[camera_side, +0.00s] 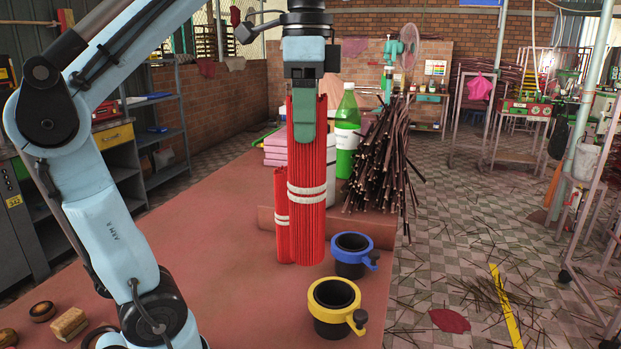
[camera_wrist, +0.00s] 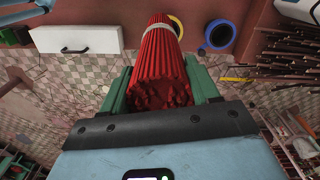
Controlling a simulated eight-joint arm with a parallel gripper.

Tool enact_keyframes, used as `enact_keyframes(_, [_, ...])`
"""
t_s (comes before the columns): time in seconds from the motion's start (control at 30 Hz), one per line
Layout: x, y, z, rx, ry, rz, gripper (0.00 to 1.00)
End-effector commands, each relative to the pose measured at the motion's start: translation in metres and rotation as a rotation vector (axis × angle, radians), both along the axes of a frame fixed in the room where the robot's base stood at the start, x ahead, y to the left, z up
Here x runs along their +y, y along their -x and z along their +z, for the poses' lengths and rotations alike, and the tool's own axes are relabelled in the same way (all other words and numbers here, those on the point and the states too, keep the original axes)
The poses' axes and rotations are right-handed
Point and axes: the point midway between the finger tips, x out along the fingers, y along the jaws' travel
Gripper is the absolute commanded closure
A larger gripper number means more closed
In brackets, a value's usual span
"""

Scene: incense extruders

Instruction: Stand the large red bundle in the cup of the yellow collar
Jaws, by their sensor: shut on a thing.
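The large red bundle (camera_side: 307,225), tied with pale bands, hangs upright in my gripper (camera_side: 305,135). My gripper is shut on its upper part; in the wrist view the bundle (camera_wrist: 158,60) lies between the green fingers (camera_wrist: 163,92). The yellow collar (camera_side: 352,318) with its dark cup stands on the table, in front and to the right of the bundle's lower end. In the wrist view the yellow collar (camera_wrist: 177,22) is mostly hidden behind the bundle. The bundle's lower end is outside the cup; I cannot tell its height above the table.
A blue collar (camera_side: 352,268) with a similar cup stands just behind the yellow one. A shorter red bundle (camera_side: 281,240) is partly hidden behind the large one. A green bottle (camera_side: 347,120) and a heap of dark sticks (camera_side: 378,165) stand behind. The table's left middle is clear.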

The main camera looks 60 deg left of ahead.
Motion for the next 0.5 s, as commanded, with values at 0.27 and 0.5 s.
enact_keyframes(0.27, [-0.008, -0.041, -0.051, 0.0, 0.0, -0.002, 1.0])
enact_keyframes(0.5, [-0.011, -0.05, -0.069, 0.0, 0.0, 0.0, 1.0])
